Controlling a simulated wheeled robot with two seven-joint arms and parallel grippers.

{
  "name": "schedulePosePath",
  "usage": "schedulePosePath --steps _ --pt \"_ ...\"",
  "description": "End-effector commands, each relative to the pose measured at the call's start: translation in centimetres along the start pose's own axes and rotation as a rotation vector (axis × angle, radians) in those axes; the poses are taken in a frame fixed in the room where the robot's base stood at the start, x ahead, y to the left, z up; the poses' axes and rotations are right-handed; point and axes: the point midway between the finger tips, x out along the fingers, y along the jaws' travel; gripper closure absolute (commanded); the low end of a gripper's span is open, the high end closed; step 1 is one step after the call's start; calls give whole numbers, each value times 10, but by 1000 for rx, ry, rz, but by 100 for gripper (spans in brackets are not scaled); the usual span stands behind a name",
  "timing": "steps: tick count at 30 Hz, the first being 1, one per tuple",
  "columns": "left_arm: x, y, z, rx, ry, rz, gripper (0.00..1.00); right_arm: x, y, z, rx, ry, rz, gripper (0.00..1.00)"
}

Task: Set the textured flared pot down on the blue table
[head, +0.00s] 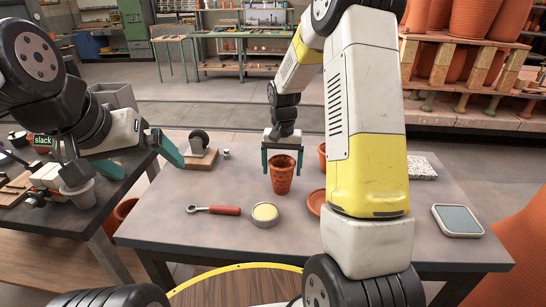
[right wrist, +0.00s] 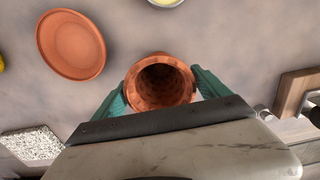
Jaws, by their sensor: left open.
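The textured flared pot (head: 282,178) is terracotta, upright and dimpled, over the middle of the blue-grey table (head: 190,248). In the right wrist view I look into its open mouth (right wrist: 160,82). My right gripper (head: 282,164) has its teal fingers on both sides of the pot, appearing to touch it below the rim; they also flank it in the right wrist view (right wrist: 160,92). I cannot tell whether the pot's base touches the tabletop. My left gripper (head: 145,168) is open and empty, over the gap between the tables.
A red-handled tool (head: 218,210), a round tin (head: 265,214), a terracotta saucer (right wrist: 72,44), a wheel on a wooden block (head: 198,158), a speckled slab (head: 422,168) and a grey-blue pad (head: 458,220) lie around the pot. A dark table (head: 95,215) stands left.

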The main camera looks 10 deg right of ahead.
Motion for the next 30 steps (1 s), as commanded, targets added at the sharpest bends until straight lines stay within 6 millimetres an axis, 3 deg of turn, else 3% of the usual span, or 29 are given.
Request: schedulePosePath --steps 11,21,26,30 --pt "0 0 0 0 0 0 2 -5 0 0 0 1 0 0" --pt "0 0 0 0 0 0 2 -60 0 -1 0 4 -1 0" --pt "0 0 0 0 0 0 2 -76 0 0 0 3 -2 0" --pt "0 0 0 0 0 0 2 -99 2 11 -17 30 -22 0"
